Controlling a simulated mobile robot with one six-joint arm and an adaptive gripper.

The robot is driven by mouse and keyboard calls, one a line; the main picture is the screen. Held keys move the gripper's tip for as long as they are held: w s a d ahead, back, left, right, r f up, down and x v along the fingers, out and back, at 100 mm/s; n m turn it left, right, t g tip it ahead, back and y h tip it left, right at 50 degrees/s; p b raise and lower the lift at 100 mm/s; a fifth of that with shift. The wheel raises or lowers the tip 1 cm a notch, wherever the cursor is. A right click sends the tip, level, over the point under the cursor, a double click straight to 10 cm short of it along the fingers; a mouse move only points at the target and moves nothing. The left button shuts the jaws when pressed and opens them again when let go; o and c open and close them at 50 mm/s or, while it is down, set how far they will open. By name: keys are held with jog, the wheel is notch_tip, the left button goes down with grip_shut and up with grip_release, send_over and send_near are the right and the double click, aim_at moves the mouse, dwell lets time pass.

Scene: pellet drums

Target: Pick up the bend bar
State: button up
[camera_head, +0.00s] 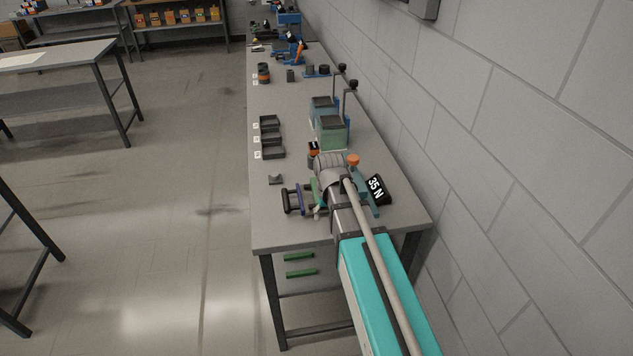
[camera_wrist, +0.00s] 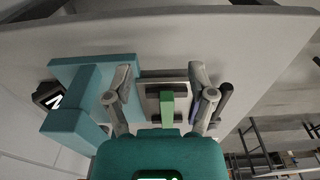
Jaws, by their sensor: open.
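A short green bar (camera_wrist: 167,108), which looks like the bend bar, lies on a dark support of the teal test stand (camera_wrist: 84,92). It also shows in part in the head view (camera_head: 315,187), mostly covered by my arm. My gripper (camera_wrist: 160,72) is open, one finger on each side of the green bar in the wrist view, with no visible contact. A purple bar (camera_head: 300,199) is beside a dark frame (camera_head: 287,203), outside my gripper's right finger in the wrist view.
Several dark trays (camera_head: 271,138) line the bench's left edge. A blue and green machine (camera_head: 333,131) stands behind my arm. A small grey block (camera_head: 275,179) sits nearby. Two green bars (camera_head: 300,272) are below the bench. The block wall (camera_head: 520,150) bounds the right side.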

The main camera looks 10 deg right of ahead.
jog(key=w+r+p, duration=0.9)
jog(key=w+r, duration=0.1)
jog(key=w, duration=0.3)
jog(key=shift+w+a+r+t, duration=0.2)
jog(key=shift+a+r+t, duration=0.1)
jog(key=shift+a+t, duration=0.1)
jog(key=b, duration=0.9)
send_over(315, 189)
jog(key=f, duration=0.8)
jog(key=shift+s+f, duration=0.3)
jog(key=shift+s, duration=0.05)
jog(key=shift+f, duration=0.1)
jog(key=shift+w+d+f+b, duration=0.1)
jog(key=shift+f+b, duration=1.1)
jog(key=shift+f, duration=0.05)
jog(key=shift+w+d+f+b, duration=0.1)
jog(key=shift+f+b, duration=1.05)
jog(key=shift+f, duration=0.1)
grip_shut()
